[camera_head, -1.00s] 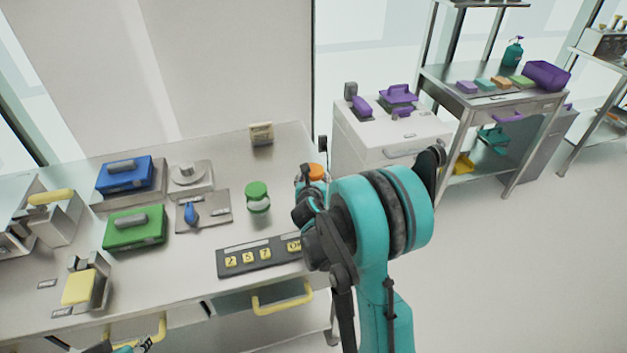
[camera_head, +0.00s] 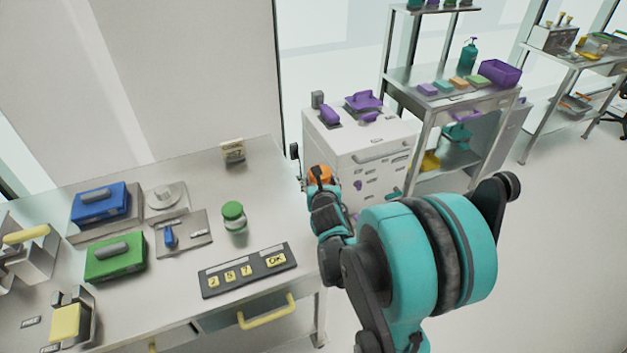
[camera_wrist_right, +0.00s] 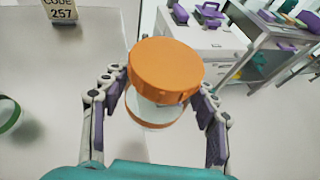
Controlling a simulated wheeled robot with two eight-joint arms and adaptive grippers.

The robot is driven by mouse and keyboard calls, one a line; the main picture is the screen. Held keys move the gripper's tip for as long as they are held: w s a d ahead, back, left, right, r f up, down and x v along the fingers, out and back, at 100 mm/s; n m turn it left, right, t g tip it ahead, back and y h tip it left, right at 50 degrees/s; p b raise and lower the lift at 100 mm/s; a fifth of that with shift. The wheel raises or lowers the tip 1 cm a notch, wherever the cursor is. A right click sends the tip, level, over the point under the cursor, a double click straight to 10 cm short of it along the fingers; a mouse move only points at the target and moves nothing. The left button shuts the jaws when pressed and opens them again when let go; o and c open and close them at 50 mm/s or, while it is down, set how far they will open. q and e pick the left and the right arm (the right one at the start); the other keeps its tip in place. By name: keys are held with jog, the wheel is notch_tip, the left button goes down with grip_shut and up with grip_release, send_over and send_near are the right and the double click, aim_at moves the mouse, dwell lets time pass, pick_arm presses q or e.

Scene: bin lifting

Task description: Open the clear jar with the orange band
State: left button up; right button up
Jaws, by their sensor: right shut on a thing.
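The clear jar (camera_wrist_right: 150,110) has an orange lid (camera_wrist_right: 166,68) on top and an orange band around its lower body. It sits between the two fingers of my right gripper (camera_wrist_right: 157,98), which is shut on its sides. In the head view only its orange top (camera_head: 320,174) shows clearly, at the right edge of the steel table; my right gripper (camera_head: 322,190) hides the rest. The lid is on the jar. My left gripper is not in view.
On the table (camera_head: 200,260) stand a green-lidded jar (camera_head: 234,217), a keypad (camera_head: 248,270), a code card (camera_head: 232,151) reading 257, and blue (camera_head: 98,204) and green (camera_head: 115,257) boxes. A white cabinet (camera_head: 355,150) stands beyond the table's right end. Open floor lies right.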

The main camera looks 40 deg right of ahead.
jog(key=shift+o, duration=1.3)
jog(key=c, duration=0.7)
jog(key=shift+o, duration=0.2)
